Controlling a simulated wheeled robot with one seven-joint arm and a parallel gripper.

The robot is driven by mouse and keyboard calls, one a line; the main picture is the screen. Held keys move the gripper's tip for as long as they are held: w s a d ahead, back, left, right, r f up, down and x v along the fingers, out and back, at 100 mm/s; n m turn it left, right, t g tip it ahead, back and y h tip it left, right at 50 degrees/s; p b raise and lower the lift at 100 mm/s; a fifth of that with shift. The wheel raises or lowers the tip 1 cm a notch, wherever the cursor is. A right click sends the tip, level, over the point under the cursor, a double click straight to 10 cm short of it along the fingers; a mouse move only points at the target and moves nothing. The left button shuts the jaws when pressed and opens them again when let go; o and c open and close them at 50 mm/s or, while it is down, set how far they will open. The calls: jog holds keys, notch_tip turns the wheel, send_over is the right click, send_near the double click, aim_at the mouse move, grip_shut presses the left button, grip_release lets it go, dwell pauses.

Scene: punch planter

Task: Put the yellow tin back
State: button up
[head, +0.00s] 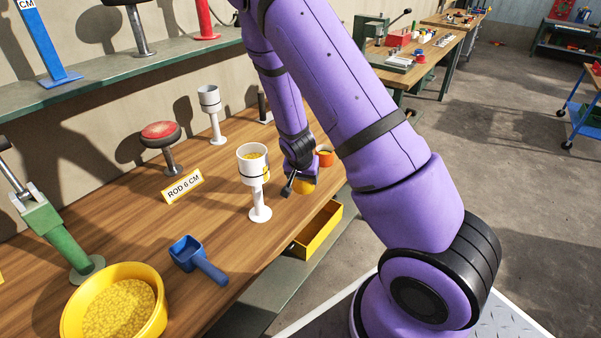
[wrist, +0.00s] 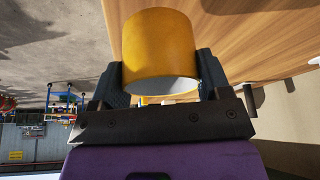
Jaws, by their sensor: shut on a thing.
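My gripper (wrist: 162,80) is shut on the yellow tin (wrist: 160,45), which sits between the two dark fingers in the wrist view. The tin has a plain yellow side and a pale end facing the camera. In the head view the yellow tin (head: 304,187) shows only in part below my wrist, near the right edge of the bench. I cannot tell whether it touches the bench top. An orange-red tin (head: 325,157) stands just behind it to the right.
A white cup on a stem (head: 260,205) with yellow bits in it stands left of my gripper. A blue scoop (head: 198,260) and a yellow bowl of granules (head: 120,308) are nearer. A yellow open drawer (head: 318,232) juts out below the bench edge. A sign (head: 183,186) reads "ROD 6 CM".

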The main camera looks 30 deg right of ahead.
jog(key=w+d, duration=0.1)
jog(key=w, duration=0.1)
jog(key=w+d, duration=0.1)
jog(key=w, duration=0.1)
jog(key=w+d, duration=0.2)
jog(key=shift+w+f, duration=0.3)
jog(key=shift+f, duration=0.1)
jog(key=shift+s+a+f, duration=0.1)
jog(key=shift+f, duration=1.65)
jog(key=o, duration=1.1)
jog(key=shift+c, duration=0.2)
